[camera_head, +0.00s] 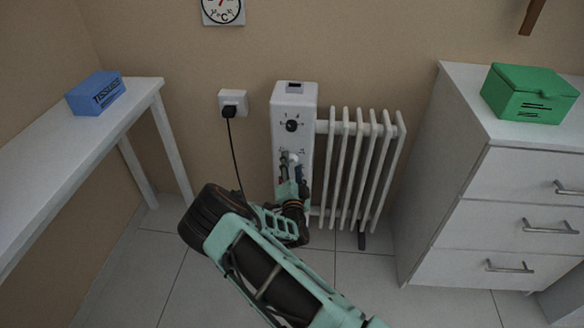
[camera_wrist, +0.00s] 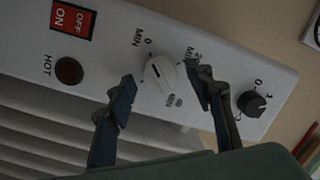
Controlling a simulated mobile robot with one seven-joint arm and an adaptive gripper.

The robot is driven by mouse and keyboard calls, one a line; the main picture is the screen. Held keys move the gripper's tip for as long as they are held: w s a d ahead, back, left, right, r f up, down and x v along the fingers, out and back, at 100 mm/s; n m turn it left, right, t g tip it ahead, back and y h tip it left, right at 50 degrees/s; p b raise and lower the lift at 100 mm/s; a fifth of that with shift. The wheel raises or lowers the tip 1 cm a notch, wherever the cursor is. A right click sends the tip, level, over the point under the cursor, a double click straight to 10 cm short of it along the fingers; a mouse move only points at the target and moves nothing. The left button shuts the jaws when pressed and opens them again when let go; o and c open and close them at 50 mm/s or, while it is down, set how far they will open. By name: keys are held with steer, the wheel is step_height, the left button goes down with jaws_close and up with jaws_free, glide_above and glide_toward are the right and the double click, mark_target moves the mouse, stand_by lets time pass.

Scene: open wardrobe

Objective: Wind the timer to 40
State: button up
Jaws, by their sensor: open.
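The timer is a white dial (camera_wrist: 160,75) on the heater's white control panel, with "0" and "MIN" markings around it. In the wrist view a dark pointer line shows on its face; I cannot read its setting for certain. My gripper (camera_wrist: 160,78) is open, with one finger on either side of the dial; whether they touch it is unclear. In the head view my gripper (camera_head: 291,170) is at the lower part of the heater's front panel (camera_head: 283,98), and my arm hides the panel's lower end.
A black knob (camera_wrist: 252,103) sits beside the dial, close to one finger. A red ON switch (camera_wrist: 72,18) and a HOT lamp (camera_wrist: 69,70) are further left. White heater fins (camera_head: 376,160) stand right of the panel. A plugged cord (camera_head: 233,145) hangs left; drawers (camera_head: 500,215) stand right.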

steer(key=c, duration=1.2)
steer(key=shift+o, duration=0.2)
